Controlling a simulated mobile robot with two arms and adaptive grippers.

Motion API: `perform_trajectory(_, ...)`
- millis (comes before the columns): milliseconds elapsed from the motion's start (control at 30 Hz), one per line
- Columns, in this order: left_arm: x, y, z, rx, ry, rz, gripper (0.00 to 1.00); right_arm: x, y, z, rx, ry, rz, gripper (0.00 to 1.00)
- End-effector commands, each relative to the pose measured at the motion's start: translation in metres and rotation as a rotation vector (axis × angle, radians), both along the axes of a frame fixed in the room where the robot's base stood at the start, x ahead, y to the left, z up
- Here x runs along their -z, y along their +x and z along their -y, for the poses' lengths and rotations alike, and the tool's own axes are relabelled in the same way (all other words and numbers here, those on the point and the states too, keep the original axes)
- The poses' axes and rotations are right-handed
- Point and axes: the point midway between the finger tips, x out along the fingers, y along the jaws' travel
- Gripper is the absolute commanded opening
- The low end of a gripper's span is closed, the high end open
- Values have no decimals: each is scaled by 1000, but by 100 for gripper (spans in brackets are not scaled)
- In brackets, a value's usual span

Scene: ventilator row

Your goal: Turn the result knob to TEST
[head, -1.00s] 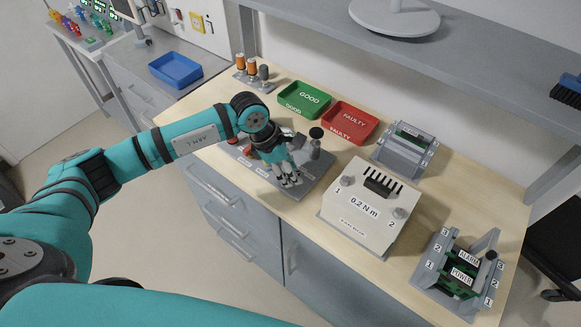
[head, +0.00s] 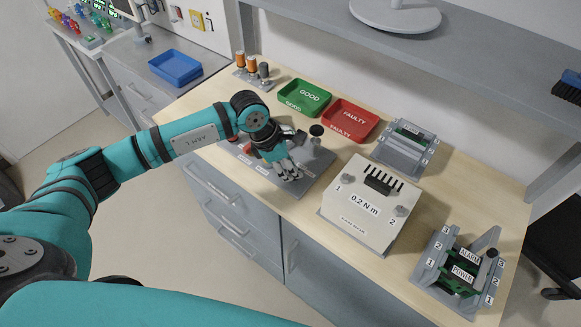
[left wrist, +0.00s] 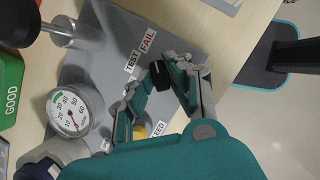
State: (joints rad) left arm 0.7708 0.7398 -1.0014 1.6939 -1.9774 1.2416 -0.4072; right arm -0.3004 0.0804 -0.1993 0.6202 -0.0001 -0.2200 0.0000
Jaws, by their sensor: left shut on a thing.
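The grey test panel (head: 318,172) lies on the wooden bench in the head view. My left gripper (head: 291,176) is over its front part, fingers pointing down. In the left wrist view my left gripper (left wrist: 154,76) is shut on a small black knob (left wrist: 159,75), seen between the fingertips. The TEST label (left wrist: 131,62) and the red FAIL label (left wrist: 148,41) are on the panel beside it. The fingers partly hide the knob, and I cannot tell which label it points to. My right gripper is not in view.
A round gauge (left wrist: 70,112) and a post with a black top (head: 316,132) stand on the panel near the gripper. The green GOOD tray (head: 287,105) and red FAULTY tray (head: 370,123) are behind. A white 0.2 Nm box (head: 345,218) stands to the right.

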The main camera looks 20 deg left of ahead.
Motion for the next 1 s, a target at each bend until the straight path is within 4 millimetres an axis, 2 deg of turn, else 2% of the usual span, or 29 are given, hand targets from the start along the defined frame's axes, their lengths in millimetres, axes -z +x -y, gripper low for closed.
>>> perform_trajectory(700, 3, -2, 3, -568, -3, 3, 0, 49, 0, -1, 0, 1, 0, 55)
perform_trajectory(1000, 2, -3, 4, -742, -3, 1, 0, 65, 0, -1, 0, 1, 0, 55)
